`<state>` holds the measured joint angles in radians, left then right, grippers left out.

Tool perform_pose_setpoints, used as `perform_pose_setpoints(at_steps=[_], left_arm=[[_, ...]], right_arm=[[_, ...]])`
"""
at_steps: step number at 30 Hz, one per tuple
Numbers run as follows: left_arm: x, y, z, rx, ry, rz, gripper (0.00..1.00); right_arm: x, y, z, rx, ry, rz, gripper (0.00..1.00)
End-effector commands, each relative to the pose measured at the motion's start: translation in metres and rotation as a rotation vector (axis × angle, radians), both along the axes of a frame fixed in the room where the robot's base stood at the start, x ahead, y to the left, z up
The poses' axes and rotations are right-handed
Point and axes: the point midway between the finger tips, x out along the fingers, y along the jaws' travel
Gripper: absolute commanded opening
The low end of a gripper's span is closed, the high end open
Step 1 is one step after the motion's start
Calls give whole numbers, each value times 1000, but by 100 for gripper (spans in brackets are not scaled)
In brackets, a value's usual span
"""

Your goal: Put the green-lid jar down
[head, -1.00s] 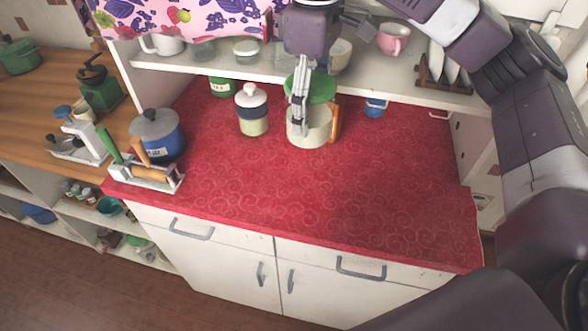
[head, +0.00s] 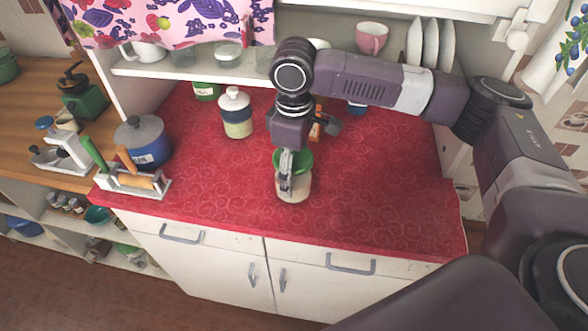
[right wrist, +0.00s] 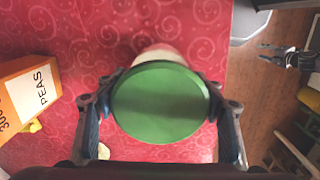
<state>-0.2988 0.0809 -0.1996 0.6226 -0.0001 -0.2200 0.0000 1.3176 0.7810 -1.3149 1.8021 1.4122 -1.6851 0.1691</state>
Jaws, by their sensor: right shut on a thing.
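The green-lid jar (head: 296,190) is upright near the middle front of the red counter in the head view, with a pale body. Its round green lid (right wrist: 160,102) fills the middle of the right wrist view and hides most of the body. My right gripper (head: 287,176) points down from above and is shut on the jar, with a finger on each side. The jar's base is at or just above the red cloth; I cannot tell whether it touches. My left gripper is in neither view.
A white-lidded jar (head: 236,116) and a dark green jar (head: 206,90) stand at the back left. An orange peas box (right wrist: 28,92) is behind the held jar. A blue pot (head: 143,142) and a utensil rack (head: 133,183) are at left. The red cloth (head: 385,185) is clear at right.

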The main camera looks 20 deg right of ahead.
Motion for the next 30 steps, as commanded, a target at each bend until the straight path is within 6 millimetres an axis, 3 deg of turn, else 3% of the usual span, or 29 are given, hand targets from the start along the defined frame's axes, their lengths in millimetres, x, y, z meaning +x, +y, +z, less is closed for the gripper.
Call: perform_pose_setpoints(at_steps=[11, 12, 16, 26, 30], left_arm=[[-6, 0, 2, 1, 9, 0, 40], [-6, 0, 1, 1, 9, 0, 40], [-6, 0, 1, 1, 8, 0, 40], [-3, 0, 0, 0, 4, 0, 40], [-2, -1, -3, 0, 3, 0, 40]], right_arm=[[0, 0, -3, 1, 0, 0, 22], [0, 0, -4, 1, 1, 0, 65], [0, 0, -5, 1, 1, 0, 80], [0, 0, -3, 1, -1, 1, 81], [1, 1, 10, 2, -4, 1, 81]])
